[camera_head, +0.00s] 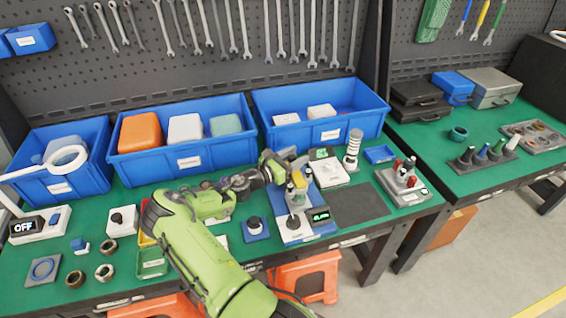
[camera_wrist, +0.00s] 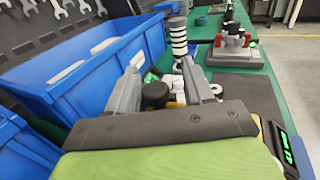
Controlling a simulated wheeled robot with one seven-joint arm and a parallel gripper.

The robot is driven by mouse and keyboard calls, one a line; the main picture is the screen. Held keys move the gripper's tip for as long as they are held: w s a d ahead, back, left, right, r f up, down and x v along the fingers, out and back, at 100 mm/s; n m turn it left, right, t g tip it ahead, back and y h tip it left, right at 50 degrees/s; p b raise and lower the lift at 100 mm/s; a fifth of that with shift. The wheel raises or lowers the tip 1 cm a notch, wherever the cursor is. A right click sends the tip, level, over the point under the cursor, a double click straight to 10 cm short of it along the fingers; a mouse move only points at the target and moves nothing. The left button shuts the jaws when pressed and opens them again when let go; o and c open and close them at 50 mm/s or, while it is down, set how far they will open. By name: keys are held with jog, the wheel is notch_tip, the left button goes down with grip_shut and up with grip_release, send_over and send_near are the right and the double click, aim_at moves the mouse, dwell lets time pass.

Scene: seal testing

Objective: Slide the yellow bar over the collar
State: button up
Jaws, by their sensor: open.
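A yellow bar (camera_head: 299,180) shows on a small test stand (camera_head: 295,228) with a white base and a green-lit display, right of centre on the green bench. My gripper (camera_head: 283,165) is at the top of this stand, close to the bar. In the wrist view the two grey fingers of my gripper (camera_wrist: 160,85) are apart, with a black round knob (camera_wrist: 155,95) showing between them. A bit of yellow (camera_wrist: 180,98) shows by the right finger. I cannot tell whether the fingers touch anything. The collar is not clearly made out; my gripper hides part of the stand.
Blue bins (camera_head: 182,140) stand along the back, close behind my gripper. A striped column (camera_head: 353,148) stands right of the stand, beside a white device (camera_head: 328,173). A dark mat (camera_head: 358,205) lies clear to the right. A red-knobbed fixture (camera_head: 403,182) stands beyond.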

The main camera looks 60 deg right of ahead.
jog(key=v, duration=1.4)
jog(key=shift+a, duration=0.4)
jog(key=shift+w, duration=0.15)
